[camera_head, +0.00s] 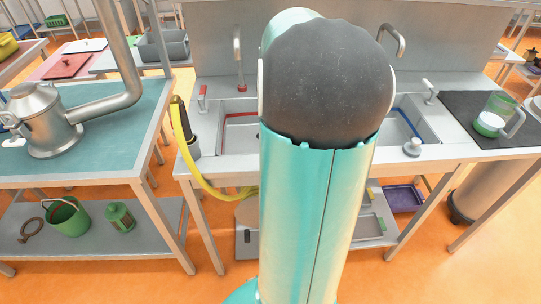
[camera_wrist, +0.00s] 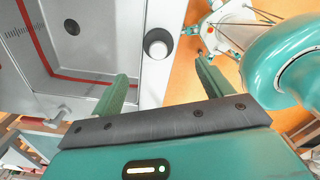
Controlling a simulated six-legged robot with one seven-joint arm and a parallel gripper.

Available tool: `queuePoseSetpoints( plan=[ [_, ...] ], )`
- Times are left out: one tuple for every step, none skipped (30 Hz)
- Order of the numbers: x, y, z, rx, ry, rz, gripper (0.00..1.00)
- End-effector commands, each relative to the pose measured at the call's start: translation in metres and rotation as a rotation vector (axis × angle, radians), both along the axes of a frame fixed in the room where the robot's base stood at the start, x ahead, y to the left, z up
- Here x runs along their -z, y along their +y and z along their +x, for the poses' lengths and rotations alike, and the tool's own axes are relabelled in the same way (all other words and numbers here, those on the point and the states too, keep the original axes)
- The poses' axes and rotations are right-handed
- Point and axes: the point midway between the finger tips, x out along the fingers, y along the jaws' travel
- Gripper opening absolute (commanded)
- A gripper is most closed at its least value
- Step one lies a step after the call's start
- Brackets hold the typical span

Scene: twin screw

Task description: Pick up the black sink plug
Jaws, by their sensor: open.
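In the wrist view, the black sink plug (camera_wrist: 158,45), a dark disc with a pale round knob, sits on the steel rim beside a sink (camera_wrist: 98,48) with a red line. My gripper (camera_wrist: 164,85) is open and empty. Its two green fingers point toward the plug, which shows beyond the fingertips and between their lines; they do not appear to touch it. In the head view, my arm blocks the gripper, and I do not see the black plug there.
Another pale-knobbed plug (camera_head: 412,149) stands by the blue-lined sink (camera_head: 415,117). A yellow hose (camera_head: 203,178) hangs at the left counter end. A clear jug (camera_head: 493,116) is at right. Orange floor lies before the counter.

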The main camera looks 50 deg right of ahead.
Motion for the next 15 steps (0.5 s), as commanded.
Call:
queuePoseSetpoints(
  plan=[
    [0.012, -0.001, -0.002, 0.003, 0.003, 0.004, 0.79],
    [0.018, 0.0, -0.002, 0.003, 0.003, 0.004, 0.79],
    [0.025, 0.0, -0.001, 0.002, 0.003, 0.004, 0.79],
    [0.03, 0.0, -0.001, 0.002, 0.002, 0.002, 0.79],
    [0.034, 0.0, -0.001, 0.002, 0.001, 0.002, 0.79],
    [0.039, 0.0, 0.0, 0.002, 0.002, 0.002, 0.79],
    [0.043, 0.0, 0.0, 0.002, 0.001, 0.002, 0.79],
    [0.045, 0.0, 0.0, 0.002, 0.0, 0.001, 0.79],
    [0.047, 0.0, 0.001, 0.001, 0.0, 0.001, 0.79],
    [0.049, 0.0, 0.001, 0.001, 0.0, 0.001, 0.79],
    [0.05, 0.0, 0.002, 0.001, 0.001, 0.0, 0.79],
    [0.054, 0.0, 0.002, 0.0, 0.0, 0.0, 0.79],
    [0.057, 0.0, 0.003, 0.0, 0.0, 0.0, 0.79],
    [0.061, 0.0, 0.003, 0.0, 0.001, 0.002, 0.79],
    [0.068, 0.0, 0.004, 0.0, 0.002, 0.003, 0.79]
  ],
)
